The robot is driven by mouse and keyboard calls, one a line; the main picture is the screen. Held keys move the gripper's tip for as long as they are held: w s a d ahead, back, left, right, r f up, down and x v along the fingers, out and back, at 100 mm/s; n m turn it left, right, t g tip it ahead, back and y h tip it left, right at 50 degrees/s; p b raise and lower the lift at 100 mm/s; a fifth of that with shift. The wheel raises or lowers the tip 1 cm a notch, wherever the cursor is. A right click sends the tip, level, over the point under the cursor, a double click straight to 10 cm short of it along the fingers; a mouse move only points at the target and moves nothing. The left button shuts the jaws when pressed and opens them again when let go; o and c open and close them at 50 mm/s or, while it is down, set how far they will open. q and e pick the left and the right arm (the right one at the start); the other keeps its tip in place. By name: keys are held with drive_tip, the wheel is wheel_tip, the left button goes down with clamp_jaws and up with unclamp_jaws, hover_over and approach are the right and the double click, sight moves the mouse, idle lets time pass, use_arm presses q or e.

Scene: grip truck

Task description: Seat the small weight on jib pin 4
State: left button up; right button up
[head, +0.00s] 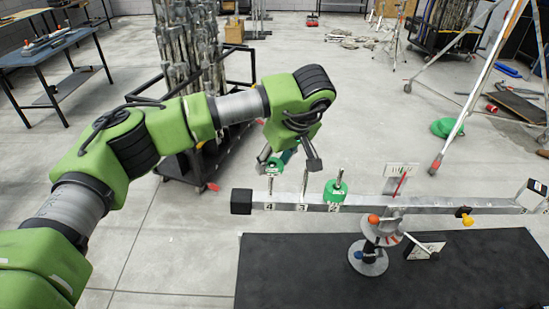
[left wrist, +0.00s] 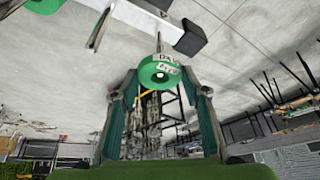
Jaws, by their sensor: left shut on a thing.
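My left gripper (head: 289,160) is shut on a small green weight (head: 271,167), a labelled disc that also shows between the fingers in the left wrist view (left wrist: 160,72). The weight is above the beam at jib pin 4 (head: 270,188), near the upper part of the pin. I cannot tell whether the pin has entered its hole. The grey jib beam (head: 400,205) carries numbered pins. Pin 3 (head: 304,184) stands bare below the right finger. Another green weight (head: 336,191) sits on pin 2. My right gripper is out of view.
A black block (head: 241,201) caps the beam's left end. A stand (head: 380,240) with a round base is on the black tabletop (head: 300,275). A rack of metal pieces (head: 190,50) stands behind my arm. A tripod leg (head: 480,85) rises at right.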

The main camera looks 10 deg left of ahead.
sight(272, 190)
use_arm(q)
drive_tip(key=shift+f+b, duration=0.95)
drive_tip(key=shift+f, duration=0.4)
drive_tip(key=shift+a+f+b, duration=0.15)
drive_tip(key=shift+f+b, duration=0.8)
drive_tip(key=shift+f, duration=0.3)
drive_tip(key=shift+f+b, duration=1.25)
drive_tip(key=shift+f, duration=0.4)
drive_tip(key=shift+a+f+b, duration=0.1)
drive_tip(key=shift+f+b, duration=0.35)
drive_tip(key=shift+f, duration=0.25)
drive_tip(key=o, duration=1.4)
drive_tip(key=shift+s, duration=0.1)
drive_tip(key=v, duration=1.2)
